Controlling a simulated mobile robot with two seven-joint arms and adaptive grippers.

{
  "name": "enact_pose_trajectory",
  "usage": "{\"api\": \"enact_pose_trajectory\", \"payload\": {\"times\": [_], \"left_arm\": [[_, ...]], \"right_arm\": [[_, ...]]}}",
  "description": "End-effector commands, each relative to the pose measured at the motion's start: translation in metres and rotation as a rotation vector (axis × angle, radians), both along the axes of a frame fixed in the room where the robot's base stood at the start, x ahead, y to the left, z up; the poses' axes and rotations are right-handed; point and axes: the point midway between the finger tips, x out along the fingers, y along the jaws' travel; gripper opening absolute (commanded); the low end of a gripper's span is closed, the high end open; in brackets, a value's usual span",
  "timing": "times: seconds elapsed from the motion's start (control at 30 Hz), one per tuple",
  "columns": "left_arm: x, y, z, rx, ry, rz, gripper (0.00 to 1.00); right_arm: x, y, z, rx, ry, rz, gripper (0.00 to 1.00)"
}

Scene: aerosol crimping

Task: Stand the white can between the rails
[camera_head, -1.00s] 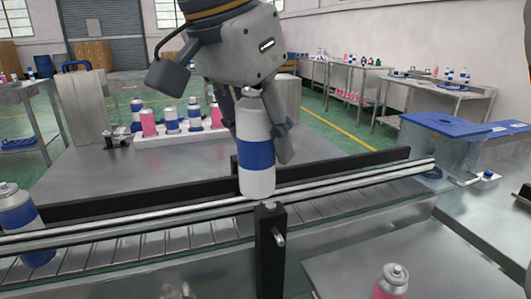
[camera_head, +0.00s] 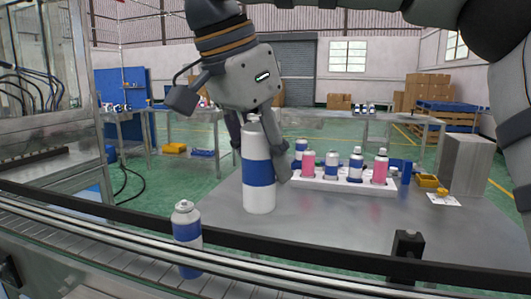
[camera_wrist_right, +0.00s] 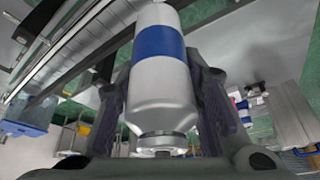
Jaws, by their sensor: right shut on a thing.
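The white can (camera_head: 258,196) has a blue band and stands upright in the grip of my right gripper (camera_head: 260,148). In the head view its base shows just above the black rail (camera_head: 320,251), against the grey table; I cannot tell its exact height. The wrist view shows the can (camera_wrist_right: 158,88) between both fingers, its narrow metal top toward the camera. The black rail and a silver rail (camera_head: 110,236) run along a roller conveyor. Another blue-banded can (camera_head: 187,232) stands on the conveyor at the rails, left of the held can. My left gripper is out of view.
A white tray (camera_head: 345,188) with several pink and blue-banded cans stands on the table behind. A black post (camera_head: 406,252) rises at the rail on the right. A grey box (camera_head: 466,165) stands at the table's right end. The rail stretch below the held can looks clear.

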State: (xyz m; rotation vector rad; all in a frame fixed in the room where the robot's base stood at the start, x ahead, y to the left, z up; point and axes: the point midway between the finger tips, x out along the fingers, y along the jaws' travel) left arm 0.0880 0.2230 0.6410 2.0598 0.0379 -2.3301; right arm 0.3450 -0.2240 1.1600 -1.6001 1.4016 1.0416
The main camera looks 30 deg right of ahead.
Motion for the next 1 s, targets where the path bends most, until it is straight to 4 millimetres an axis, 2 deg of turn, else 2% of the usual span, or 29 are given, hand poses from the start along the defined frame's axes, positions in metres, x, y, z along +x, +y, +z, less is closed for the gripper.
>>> {"api": "enact_pose_trajectory", "payload": {"times": [0.7, 1.0], "left_arm": [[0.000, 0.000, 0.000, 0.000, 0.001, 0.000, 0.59], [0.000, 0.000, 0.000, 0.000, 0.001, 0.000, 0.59]], "right_arm": [[0.000, 0.000, -0.075, 0.001, 0.003, 0.001, 0.08], [0.000, 0.000, -0.095, 0.001, 0.001, 0.000, 0.08]]}}
